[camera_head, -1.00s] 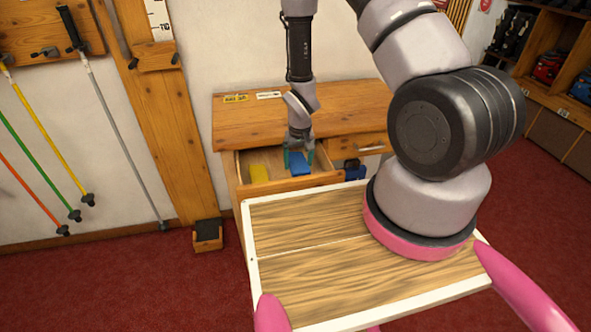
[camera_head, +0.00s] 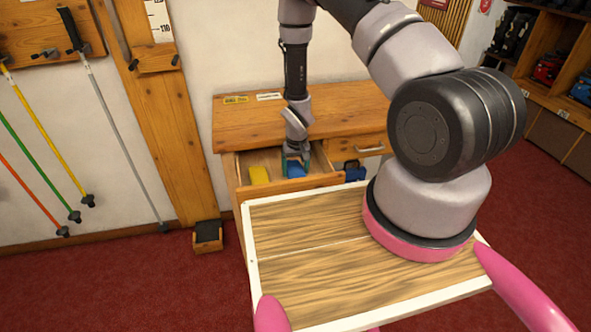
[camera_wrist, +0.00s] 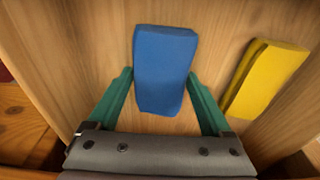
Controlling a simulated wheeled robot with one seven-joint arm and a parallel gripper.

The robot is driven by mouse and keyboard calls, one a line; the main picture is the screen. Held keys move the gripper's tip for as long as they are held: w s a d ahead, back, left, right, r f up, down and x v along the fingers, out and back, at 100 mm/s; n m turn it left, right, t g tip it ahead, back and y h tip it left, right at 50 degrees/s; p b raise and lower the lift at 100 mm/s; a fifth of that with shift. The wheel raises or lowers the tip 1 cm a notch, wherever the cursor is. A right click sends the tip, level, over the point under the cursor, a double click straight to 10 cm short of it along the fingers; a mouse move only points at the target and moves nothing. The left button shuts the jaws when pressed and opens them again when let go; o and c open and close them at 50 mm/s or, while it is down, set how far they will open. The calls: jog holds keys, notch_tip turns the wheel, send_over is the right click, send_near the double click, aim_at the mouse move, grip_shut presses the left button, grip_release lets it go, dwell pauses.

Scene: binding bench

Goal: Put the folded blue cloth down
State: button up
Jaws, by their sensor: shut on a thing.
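My gripper (camera_head: 296,168) reaches down into the open drawer (camera_head: 325,181) of the wooden bench. Its green fingers are shut on the folded blue cloth (camera_head: 296,171). In the wrist view the blue cloth (camera_wrist: 166,68) is a thick block between the two fingertips (camera_wrist: 163,85), over the drawer's wooden floor. I cannot tell whether its underside touches the floor. A folded yellow cloth (camera_wrist: 266,78) lies in the same drawer, apart from the blue one; it also shows in the head view (camera_head: 259,175).
A dark blue item (camera_head: 354,171) is right of the drawer. Drawer walls are close around my gripper. Ski poles (camera_head: 120,140) hang on the left wall.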

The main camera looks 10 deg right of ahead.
aim_at(296, 173)
jog(key=shift+f, duration=0.1)
jog(key=o, duration=1.1)
jog(key=r, duration=0.4)
jog(key=s+r, duration=0.1)
jog(key=r, duration=0.7)
jog(key=shift+s+r, duration=0.2)
